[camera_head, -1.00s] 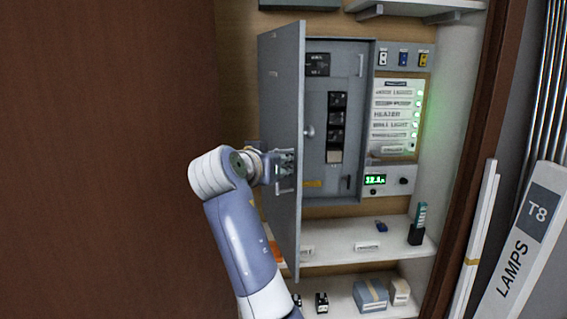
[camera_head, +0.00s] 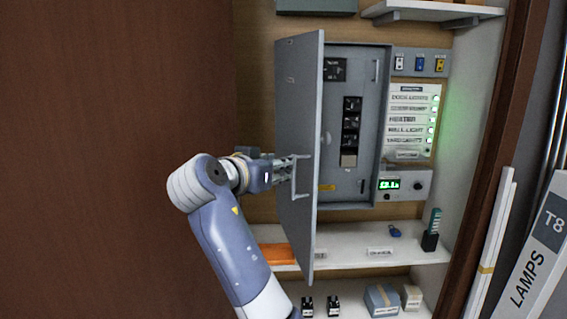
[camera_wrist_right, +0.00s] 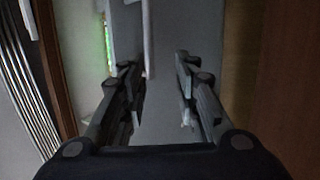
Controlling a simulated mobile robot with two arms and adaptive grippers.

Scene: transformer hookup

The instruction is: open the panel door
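The grey panel door (camera_head: 298,100) stands partly open. It is hinged on its left, with its free right edge swung out towards me and its outer face showing. Its handle (camera_head: 296,178) is near the free edge. My right gripper (camera_head: 292,168) is at the handle, just left of the free edge. In the right wrist view my right gripper (camera_wrist_right: 157,88) has its fingers wide apart, with the door's grey face between and beyond them. Contact is unclear. My left gripper is not in view.
The open grey box (camera_head: 337,110) shows black breakers inside. Right of it are a lit label panel (camera_head: 411,117) and a green display (camera_head: 389,184). Shelves with small items lie below. A brown wall (camera_head: 120,100) is at left; lamp boxes (camera_head: 540,245) stand at right.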

